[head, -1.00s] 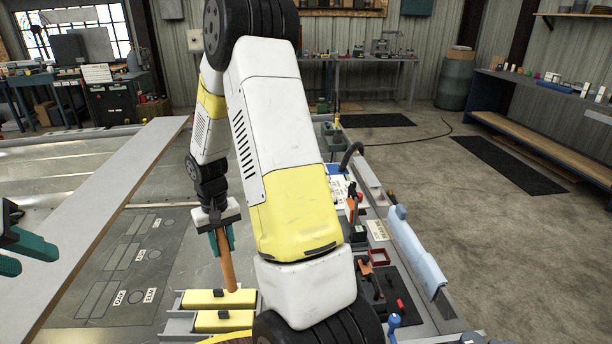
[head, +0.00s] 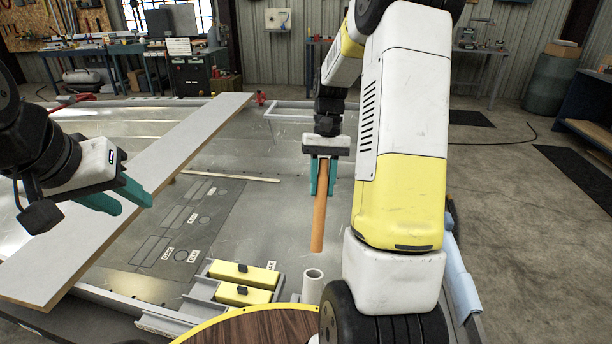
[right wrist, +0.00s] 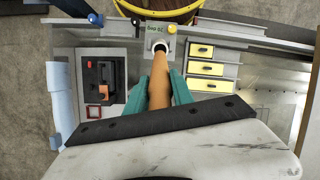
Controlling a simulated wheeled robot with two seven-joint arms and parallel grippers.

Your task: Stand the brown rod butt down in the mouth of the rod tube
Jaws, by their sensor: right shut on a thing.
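My right gripper (head: 323,178) is shut on the brown rod (head: 319,222), which hangs nearly upright with a slight tilt. The rod tube (head: 313,286) is a short pale tube standing at the hull's near side, right of the yellow boxes. In the head view the rod's lower end shows just above the tube's mouth in the picture, with a gap. In the right wrist view the rod (right wrist: 160,80) points toward the tube mouth (right wrist: 160,46); the exact gap is unclear. My left gripper (head: 135,205) is open and empty, over the long board at left.
Yellow boxes (head: 244,293) sit in a grey tray left of the tube. A round wooden top with a yellow rim (head: 262,329) is in front. A long pale board (head: 150,165) crosses the hull. A black panel with a red-handled item (right wrist: 104,80) shows in the right wrist view.

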